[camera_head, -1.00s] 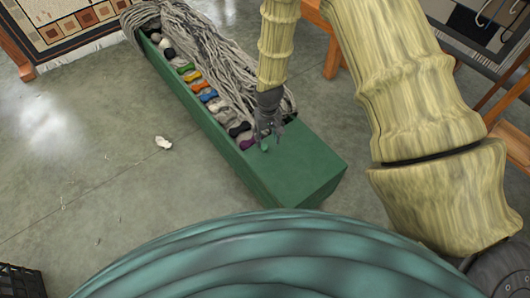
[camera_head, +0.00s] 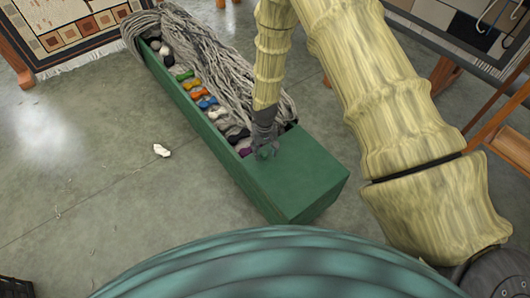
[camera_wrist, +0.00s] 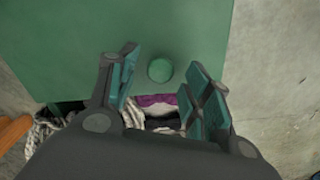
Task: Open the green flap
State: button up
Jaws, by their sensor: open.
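The green flap (camera_head: 297,172) lies flat over the near end of a long green box (camera_head: 207,134). In the wrist view the flap (camera_wrist: 130,35) fills the top, and a round green knob (camera_wrist: 160,70) stands near its edge. My gripper (camera_wrist: 165,85) is open, with one teal-padded finger on each side of the knob and apart from it. In the head view my gripper (camera_head: 264,152) is at the flap's inner edge, and it mostly hides the knob there.
The open part of the box holds grey yarn (camera_head: 215,60) and several coloured skeins, with a purple skein (camera_wrist: 157,100) beside the flap's edge. A white scrap (camera_head: 161,150) lies on the floor at left. A patterned rug (camera_head: 75,35) hangs at the back left.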

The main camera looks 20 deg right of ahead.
jog(key=shift+f, duration=0.55)
grip_shut()
jog(key=shift+r, duration=0.15)
